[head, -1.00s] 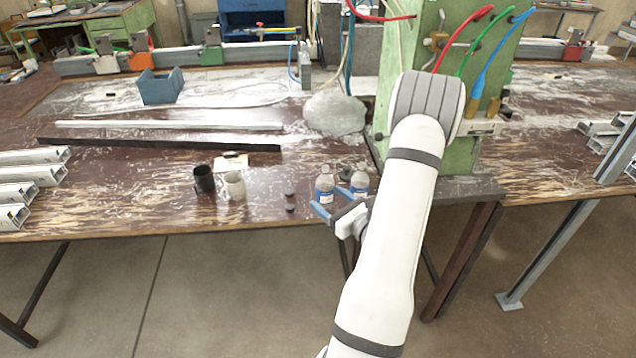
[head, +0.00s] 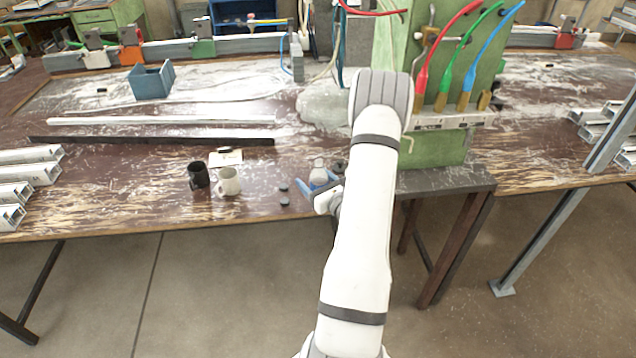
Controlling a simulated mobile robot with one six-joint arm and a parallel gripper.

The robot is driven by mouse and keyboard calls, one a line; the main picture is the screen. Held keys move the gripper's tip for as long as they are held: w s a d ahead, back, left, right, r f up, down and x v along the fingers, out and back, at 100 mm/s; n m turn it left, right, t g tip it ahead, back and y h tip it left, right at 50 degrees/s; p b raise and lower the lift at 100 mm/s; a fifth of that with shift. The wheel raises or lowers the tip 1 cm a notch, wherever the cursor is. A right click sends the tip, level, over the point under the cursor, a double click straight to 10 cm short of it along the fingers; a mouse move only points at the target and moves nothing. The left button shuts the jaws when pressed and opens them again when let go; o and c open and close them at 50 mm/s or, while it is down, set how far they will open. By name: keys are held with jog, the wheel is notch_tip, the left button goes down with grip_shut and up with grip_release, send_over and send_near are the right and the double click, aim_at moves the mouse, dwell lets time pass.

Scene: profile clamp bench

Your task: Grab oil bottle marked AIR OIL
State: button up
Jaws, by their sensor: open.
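A small clear bottle (head: 318,170) with a pale cap stands upright near the front edge of the bench. Its lower part is hidden behind my gripper, and no label can be read. Just to its right is what looks like a second bottle (head: 340,166), mostly hidden by my gripper and arm. I cannot tell which one is marked AIR OIL. My gripper (head: 318,182) is open, with its blue fingers spread at the left bottle. I cannot tell whether they touch it or how far around it they reach.
A black mug (head: 198,176) and a white mug (head: 229,182) stand to the left, with small dark caps (head: 284,202) between them and my gripper. A crumpled clear bag (head: 322,102) lies behind the bottles. A green machine panel (head: 440,150) with hoses stands at right.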

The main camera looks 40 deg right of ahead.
jog(key=c, duration=1.1)
jog(key=shift+r, duration=0.2)
